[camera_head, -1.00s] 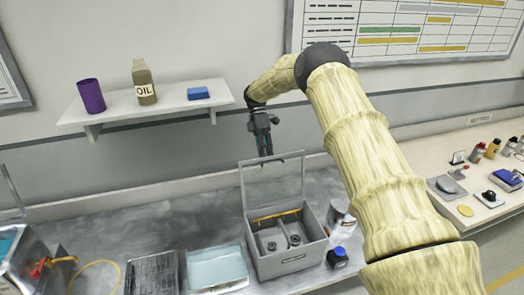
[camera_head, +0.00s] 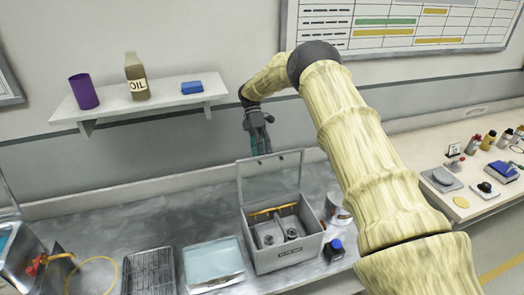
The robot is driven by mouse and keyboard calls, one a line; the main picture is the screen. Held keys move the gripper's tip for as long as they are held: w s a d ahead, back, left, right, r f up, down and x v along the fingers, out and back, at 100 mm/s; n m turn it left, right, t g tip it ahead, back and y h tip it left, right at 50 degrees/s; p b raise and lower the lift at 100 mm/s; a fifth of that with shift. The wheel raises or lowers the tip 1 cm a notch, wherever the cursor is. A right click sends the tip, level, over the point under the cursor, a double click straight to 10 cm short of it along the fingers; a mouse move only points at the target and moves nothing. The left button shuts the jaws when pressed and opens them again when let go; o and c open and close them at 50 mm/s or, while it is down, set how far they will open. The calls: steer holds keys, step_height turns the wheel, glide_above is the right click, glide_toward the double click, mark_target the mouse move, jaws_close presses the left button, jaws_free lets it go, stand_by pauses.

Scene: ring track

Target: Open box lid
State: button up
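A grey box (camera_head: 290,256) stands on the metal bench with its transparent, framed lid (camera_head: 270,178) raised upright at the back. Inside it I see round parts and a yellow strip along the rear. My gripper (camera_head: 260,148) is behind the top edge of the lid, pointing down. Its fingertips are partly behind the clear lid panel. I cannot tell whether it touches the lid, and the gap between its fingers is not clear.
Left of the box are a pale blue-topped tray (camera_head: 213,262) and a wire rack (camera_head: 150,271). A blue-capped jar (camera_head: 335,248) is close on the right. A wall shelf (camera_head: 140,108) holds a purple cup, oil bottle and blue block.

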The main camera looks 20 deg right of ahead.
steer(key=shift+s+f, duration=0.1)
steer(key=shift+f, duration=0.2)
steer(key=shift+c, duration=0.6)
steer(key=shift+w+r, duration=0.4)
steer(key=shift+c, duration=1.3)
steer(key=shift+v, duration=3.5)
steer(key=shift+c, duration=0.4)
steer(key=shift+s+r, duration=0.15)
steer(key=shift+r, duration=0.05)
